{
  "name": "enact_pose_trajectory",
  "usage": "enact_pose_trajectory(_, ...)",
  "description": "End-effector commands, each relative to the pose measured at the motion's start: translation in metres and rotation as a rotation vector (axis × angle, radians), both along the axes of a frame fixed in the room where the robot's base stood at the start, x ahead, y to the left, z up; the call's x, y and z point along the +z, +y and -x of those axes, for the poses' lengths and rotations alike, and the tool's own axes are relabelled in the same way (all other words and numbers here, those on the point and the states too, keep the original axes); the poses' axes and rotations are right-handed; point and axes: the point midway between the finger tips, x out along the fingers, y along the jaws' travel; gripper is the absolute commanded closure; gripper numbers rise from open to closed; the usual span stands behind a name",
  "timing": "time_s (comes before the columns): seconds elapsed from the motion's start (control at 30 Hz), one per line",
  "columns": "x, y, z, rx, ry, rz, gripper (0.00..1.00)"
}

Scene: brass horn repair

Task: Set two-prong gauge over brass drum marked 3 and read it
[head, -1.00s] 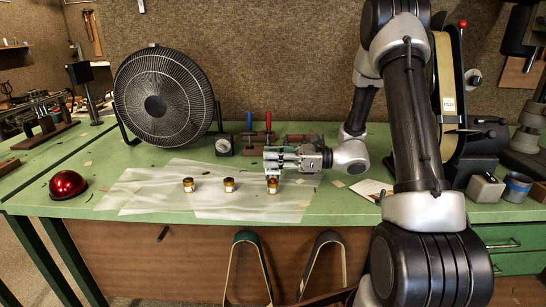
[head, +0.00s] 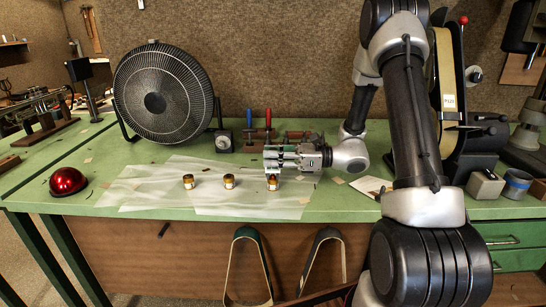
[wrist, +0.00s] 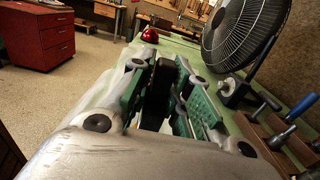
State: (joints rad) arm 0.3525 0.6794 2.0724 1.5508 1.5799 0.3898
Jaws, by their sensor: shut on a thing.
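Three small brass drums stand in a row on the pale sheet: a left one (head: 188,182), a middle one (head: 229,182) and a right one (head: 273,184). Their marks are too small to read. My gripper (head: 272,159) is directly above the right drum, pointing left. In the wrist view its green-padded fingers (wrist: 158,95) are shut on a dark block (wrist: 157,92), which appears to be the gauge body. The gauge's prongs and any reading are not visible, and I cannot tell whether it touches the right drum.
A black fan (head: 160,100) stands at the back left, with a small dark block (head: 223,142) and clamps with blue and red handles (head: 268,120) beside it. A red dome (head: 67,181) sits at the front left. A belt machine (head: 465,120) stands at right.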

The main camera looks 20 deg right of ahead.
Motion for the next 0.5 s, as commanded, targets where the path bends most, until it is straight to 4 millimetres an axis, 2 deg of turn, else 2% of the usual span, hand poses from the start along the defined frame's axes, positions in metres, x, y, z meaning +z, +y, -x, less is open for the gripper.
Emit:
enact_pose_trajectory(0.27,0.001,0.000,0.000,0.000,0.000,0.000,1.00)
enact_pose_trajectory(0.5,0.014,0.000,0.000,0.000,-0.002,0.001,1.00)
